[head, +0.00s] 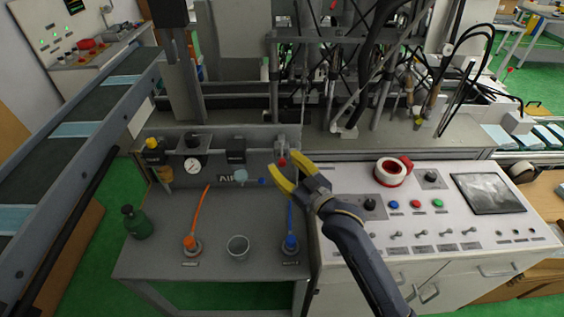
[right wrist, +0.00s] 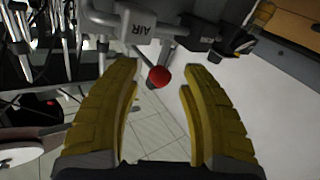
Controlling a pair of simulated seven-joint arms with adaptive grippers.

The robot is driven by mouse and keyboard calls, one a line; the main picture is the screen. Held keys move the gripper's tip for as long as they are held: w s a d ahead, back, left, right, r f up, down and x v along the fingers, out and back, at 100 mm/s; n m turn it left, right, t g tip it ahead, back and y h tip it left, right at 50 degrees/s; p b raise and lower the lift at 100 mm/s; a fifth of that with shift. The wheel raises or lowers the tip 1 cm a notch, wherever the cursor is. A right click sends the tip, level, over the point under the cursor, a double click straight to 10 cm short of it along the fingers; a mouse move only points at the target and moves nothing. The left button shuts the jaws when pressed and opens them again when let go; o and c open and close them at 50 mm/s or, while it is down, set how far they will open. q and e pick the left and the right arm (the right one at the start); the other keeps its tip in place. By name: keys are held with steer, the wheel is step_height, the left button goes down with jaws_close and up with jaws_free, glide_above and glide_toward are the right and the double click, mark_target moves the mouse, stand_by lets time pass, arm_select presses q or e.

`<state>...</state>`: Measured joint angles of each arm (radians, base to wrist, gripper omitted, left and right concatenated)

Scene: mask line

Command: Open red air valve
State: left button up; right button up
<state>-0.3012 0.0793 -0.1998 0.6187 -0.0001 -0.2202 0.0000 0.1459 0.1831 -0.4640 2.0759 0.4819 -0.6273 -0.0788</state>
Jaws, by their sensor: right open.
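The red air valve shows as a small round red knob (head: 282,162) at the right end of the grey panel marked AIR (head: 215,172). In the right wrist view the red knob (right wrist: 159,76) hangs below a grey fitting with the AIR label beside it. My right gripper (head: 287,165) has yellow fingers and is open at the knob. In the right wrist view the knob lies between the fingertips (right wrist: 158,68), with a visible gap on either side. No finger appears to touch it there. My left gripper is not in view.
A blue knob (head: 262,181), a pressure gauge (head: 192,164) and a yellow knob (head: 152,143) are on the panel. Below are orange (head: 199,217) and blue (head: 289,217) hoses and a grey cup (head: 238,248).

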steer(key=shift+w+a, duration=0.4)
steer(key=shift+w, duration=0.15)
steer(key=shift+o, duration=0.2)
jaws_close()
steer(key=shift+r, duration=0.1)
